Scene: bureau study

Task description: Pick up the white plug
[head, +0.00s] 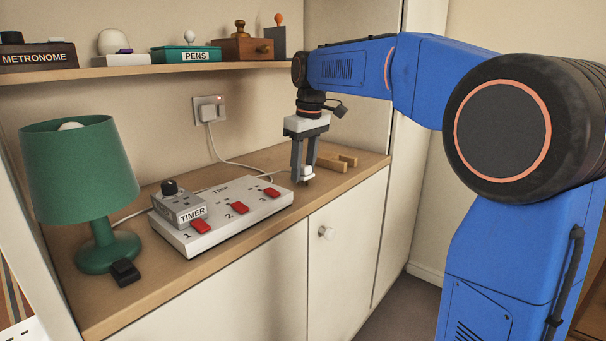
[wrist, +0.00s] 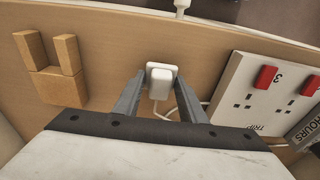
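A small white plug (wrist: 160,84) lies on the wooden worktop, with a white cable leading off to the right in the wrist view. In the head view the plug (head: 307,173) shows low at the fingertips, partly hidden by them. My gripper (head: 304,178) points down over the worktop, to the right of the power strip. In the wrist view my gripper (wrist: 160,82) has its fingers apart, one on each side of the plug. Bare wood shows between the fingers and the plug, so it looks open. Whether a finger touches the plug cannot be told.
The white power strip (head: 246,220) with red switches stands left of my gripper, with a grey timer (head: 180,208) on it. A wooden U-shaped block (head: 338,162) lies close behind. A green lamp (head: 73,170) and black plug (head: 125,272) are far left. Another white plug (head: 208,112) is in the wall socket.

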